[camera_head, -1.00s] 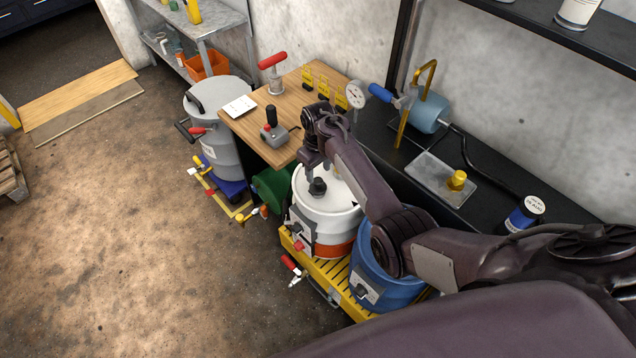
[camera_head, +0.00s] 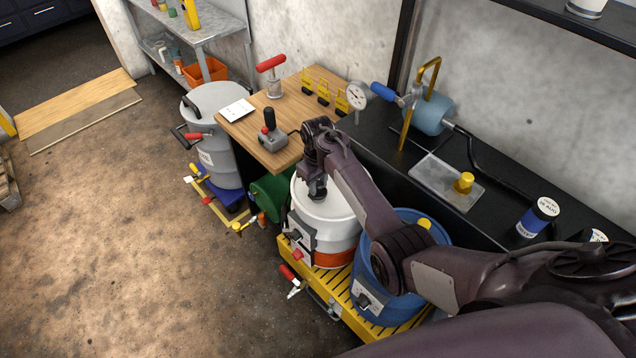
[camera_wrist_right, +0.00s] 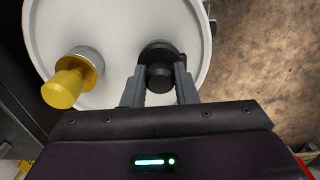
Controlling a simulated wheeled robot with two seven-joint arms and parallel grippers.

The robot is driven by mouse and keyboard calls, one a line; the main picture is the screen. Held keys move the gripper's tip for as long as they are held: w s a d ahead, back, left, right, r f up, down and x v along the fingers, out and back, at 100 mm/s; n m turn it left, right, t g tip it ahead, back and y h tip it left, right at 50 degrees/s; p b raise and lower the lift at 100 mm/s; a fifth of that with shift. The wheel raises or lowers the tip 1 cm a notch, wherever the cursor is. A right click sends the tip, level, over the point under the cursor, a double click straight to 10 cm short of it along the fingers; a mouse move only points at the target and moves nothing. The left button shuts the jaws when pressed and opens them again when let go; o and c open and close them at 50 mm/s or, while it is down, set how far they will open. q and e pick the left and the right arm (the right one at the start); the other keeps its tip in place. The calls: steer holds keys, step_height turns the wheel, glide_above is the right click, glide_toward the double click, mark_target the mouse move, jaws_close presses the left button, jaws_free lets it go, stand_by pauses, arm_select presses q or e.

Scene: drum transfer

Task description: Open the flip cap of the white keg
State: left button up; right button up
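The white keg (camera_head: 336,212), with an orange band near its base, stands on the yellow pallet. Its pale lid (camera_wrist_right: 110,20) shows in the right wrist view. The black flip cap (camera_wrist_right: 160,72) on the lid lies between the two fingers of my right gripper (camera_wrist_right: 160,85). The fingers stand apart, one on each side of the cap; I see no clear grip on it. In the head view my right gripper (camera_head: 317,192) is low over the lid and mostly hides the cap. My left gripper is not in view.
A yellow plug (camera_wrist_right: 65,88) on a metal neck stands beside the cap. A blue drum (camera_head: 385,295) is close on the right, under my right arm. The wooden bench (camera_head: 290,110) and a grey drum (camera_head: 222,150) are at the left. Open floor lies at the front left.

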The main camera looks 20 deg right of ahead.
steer(key=shift+c, duration=0.8)
steer(key=shift+s+a+r+t+h+p, duration=0.2)
steer(key=shift+a+r+t+h+p, duration=0.15)
steer(key=shift+h+p, duration=0.65)
steer(key=shift+s+a+r+t+h+p, duration=0.15)
steer(key=shift+a+t+h+p, duration=0.25)
steer(key=shift+h+p, duration=0.55)
steer(key=a+t+h, duration=0.1)
steer(key=h, duration=0.2)
steer(key=shift+a+b, duration=0.1)
steer(key=shift+b, duration=0.2)
steer(key=shift+s+a+f+t+h+b, duration=0.1)
steer(key=shift+a+t+h+b, duration=0.2)
steer(key=shift+h, duration=0.35)
steer(key=shift+s+a+f+t+h+b, duration=0.15)
steer(key=shift+a+h+b, duration=0.1)
steer(key=shift+h+b, duration=0.25)
steer(key=shift+a+h, duration=0.15)
steer(key=shift+h, duration=0.35)
steer(key=shift+s+a+f+t+h+b, duration=0.2)
steer(key=shift+a+f+t+h+b, duration=0.3)
steer(key=shift+h+b, duration=1.5)
steer(key=shift+s+a+f+t+h+b, duration=0.15)
steer(key=shift+a+f+t+h+b, duration=0.75)
steer(key=shift+b, duration=1.9)
steer(key=shift+s+r+t+h+b, duration=0.1)
steer(key=shift+s+t+h+b, duration=0.15)
steer(key=shift+h+b, duration=1.9)
steer(key=shift+y, duration=0.25)
